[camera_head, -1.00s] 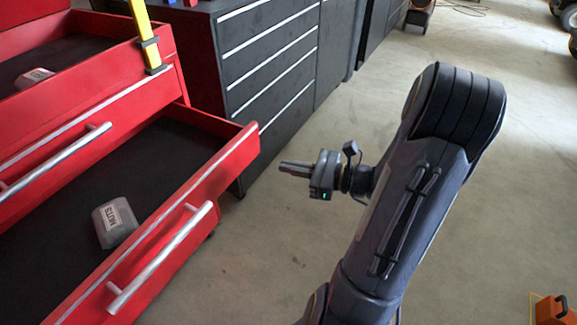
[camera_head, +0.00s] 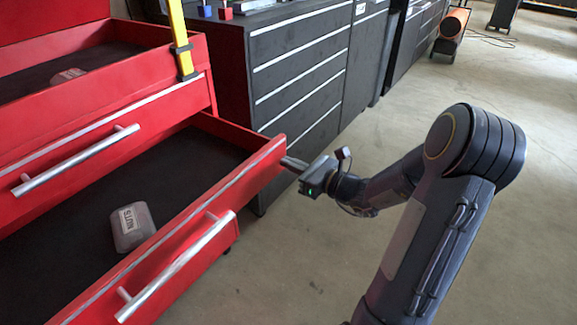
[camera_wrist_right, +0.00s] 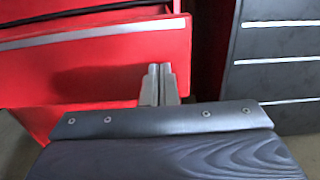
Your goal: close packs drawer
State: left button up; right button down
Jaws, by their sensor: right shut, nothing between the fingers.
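The lower red drawer (camera_head: 262,165) of the red cart stands open, with a long silver handle (camera_head: 178,268) on its front. A grey pack labelled NUTS (camera_head: 131,227) lies on its dark floor. Above it, another red drawer (camera_head: 60,120) is also open, with a grey pack (camera_head: 68,76) inside. My right gripper (camera_head: 292,163) is shut and empty, at the right end of the lower drawer's front. In the right wrist view its fingers (camera_wrist_right: 159,84) point at a red face; I cannot tell whether they touch it. My left gripper is not in view.
A yellow tool with a black band (camera_head: 181,42) crosses the upper drawer's edge. A dark grey cabinet (camera_head: 300,90) with several drawers stands just behind and right of the cart. The concrete floor (camera_head: 290,270) is clear at the front.

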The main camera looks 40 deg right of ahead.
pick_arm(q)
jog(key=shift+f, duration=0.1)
pick_arm(e)
jog(key=shift+w+a, duration=0.15)
jog(key=shift+w, duration=0.3)
jog(key=shift+w, duration=0.1)
